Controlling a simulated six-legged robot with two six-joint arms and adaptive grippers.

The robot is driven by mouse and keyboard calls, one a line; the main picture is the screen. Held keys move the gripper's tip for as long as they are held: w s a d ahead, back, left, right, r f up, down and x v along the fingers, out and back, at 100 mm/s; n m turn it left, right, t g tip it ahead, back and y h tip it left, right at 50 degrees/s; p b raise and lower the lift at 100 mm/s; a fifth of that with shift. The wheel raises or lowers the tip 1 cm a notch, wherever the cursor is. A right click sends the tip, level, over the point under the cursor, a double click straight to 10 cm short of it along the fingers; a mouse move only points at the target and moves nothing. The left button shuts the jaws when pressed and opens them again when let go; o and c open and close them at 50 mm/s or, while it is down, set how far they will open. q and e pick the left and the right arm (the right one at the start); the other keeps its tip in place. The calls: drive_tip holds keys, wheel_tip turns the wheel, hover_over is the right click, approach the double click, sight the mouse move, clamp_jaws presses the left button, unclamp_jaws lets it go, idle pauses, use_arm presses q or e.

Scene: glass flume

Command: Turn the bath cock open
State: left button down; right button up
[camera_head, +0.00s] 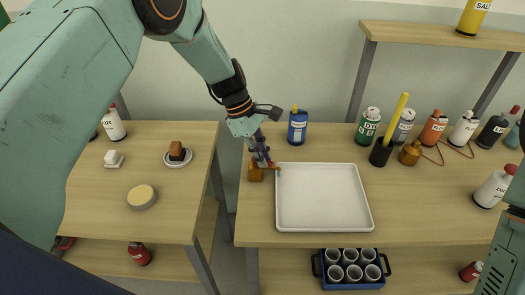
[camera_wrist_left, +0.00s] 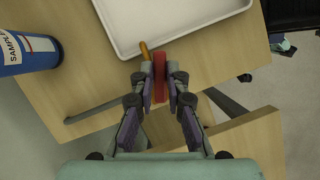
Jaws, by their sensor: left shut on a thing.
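The bath cock shows in the head view as a small brown-orange body (camera_head: 255,173) at the left edge of the white tray (camera_head: 322,228), with a red handle (camera_head: 275,166) reaching toward the tray. My left gripper (camera_head: 265,163) comes down onto it from above. In the left wrist view the red handle (camera_wrist_left: 160,88) stands between the fingers of my left gripper (camera_wrist_left: 161,76), which is shut on it. An orange piece of the cock (camera_wrist_left: 145,50) points toward the tray rim (camera_wrist_left: 185,36). The fingers hide part of the cock. My right gripper is not in view.
A blue sample bottle (camera_head: 297,128) stands close behind the cock. Several bottles, a black cup (camera_head: 381,153) and an orange flask (camera_head: 410,153) line the back right. A blue crate of cups (camera_head: 350,284) sits below. The tray is empty.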

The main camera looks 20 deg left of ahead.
use_arm(q)
drive_tip(key=m+g, duration=0.1)
drive_tip(key=m, duration=0.1)
drive_tip(key=shift+r+m, duration=0.15)
drive_tip(key=shift+m, duration=0.25)
drive_tip(key=m, duration=0.1)
drive_tip(key=m+g, duration=0.1)
drive_tip(key=shift+s+a+m+y, duration=0.15)
drive_tip(key=shift+s+m+y, duration=0.1)
drive_tip(key=shift+m+y, duration=0.15)
drive_tip(key=m, duration=0.1)
drive_tip(key=m+g+y, duration=0.1)
drive_tip(key=m, duration=0.3)
drive_tip(key=shift+s+a+b, duration=0.3)
drive_tip(key=shift+a+b, duration=0.05)
drive_tip(key=shift+b, duration=0.05)
drive_tip(key=shift+r+m+g+y, duration=0.1)
drive_tip(key=shift+m+g+y, duration=0.2)
drive_tip(key=shift+m, duration=0.1)
drive_tip(key=c, duration=1.7)
unclamp_jaws()
drive_tip(key=o, duration=0.4)
drive_tip(key=shift+s, duration=0.2)
drive_tip(key=shift+c, duration=0.2)
drive_tip(key=v, duration=1.1)
drive_tip(key=shift+w+r, duration=0.2)
drive_tip(key=shift+r, duration=0.15)
